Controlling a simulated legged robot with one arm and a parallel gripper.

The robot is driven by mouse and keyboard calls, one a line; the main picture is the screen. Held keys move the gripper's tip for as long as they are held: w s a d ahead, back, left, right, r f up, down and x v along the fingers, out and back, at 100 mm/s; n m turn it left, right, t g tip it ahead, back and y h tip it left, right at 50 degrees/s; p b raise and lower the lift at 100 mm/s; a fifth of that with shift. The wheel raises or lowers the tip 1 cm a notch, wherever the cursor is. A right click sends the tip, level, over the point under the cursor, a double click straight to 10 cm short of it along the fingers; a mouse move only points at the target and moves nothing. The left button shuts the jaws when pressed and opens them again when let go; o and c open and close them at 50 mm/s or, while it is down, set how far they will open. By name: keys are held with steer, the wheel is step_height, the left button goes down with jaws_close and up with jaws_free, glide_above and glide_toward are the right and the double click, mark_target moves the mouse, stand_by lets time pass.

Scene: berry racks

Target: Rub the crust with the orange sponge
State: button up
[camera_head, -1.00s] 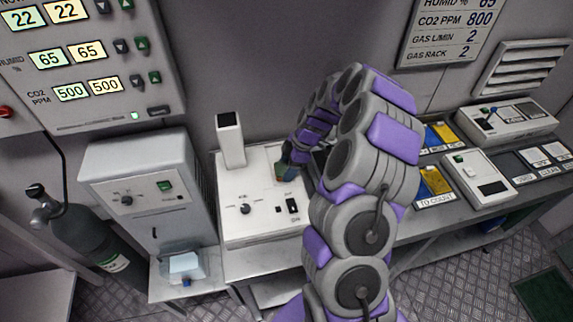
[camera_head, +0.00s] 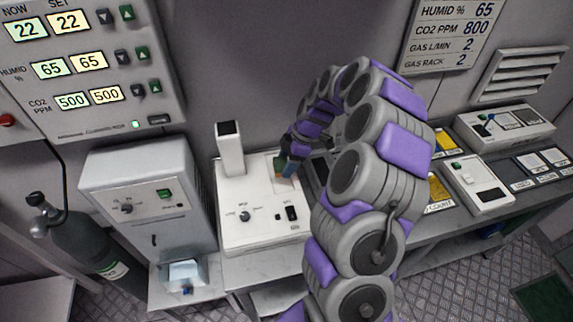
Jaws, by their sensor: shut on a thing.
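My gripper (camera_head: 286,167) points down over the right part of the white benchtop instrument (camera_head: 235,202), at its pale plate. It is small in view and partly shaded by my own arm. It is shut on a small block with orange-brown and green tones, which I take as the orange sponge (camera_head: 279,173). The block is low, at or just above the plate; I cannot tell whether it touches. No crust can be made out; the spot under the gripper is too small and partly hidden.
A white post (camera_head: 230,150) stands on the instrument, left of my gripper. A grey cabinet (camera_head: 140,175) and a gas cylinder (camera_head: 85,235) are at the left. A white device (camera_head: 478,187) and yellow-marked trays lie on the bench at the right. My arm hides the bench's middle.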

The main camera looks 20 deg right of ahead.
steer(key=shift+r, duration=0.1)
steer(key=shift+r, duration=1.4)
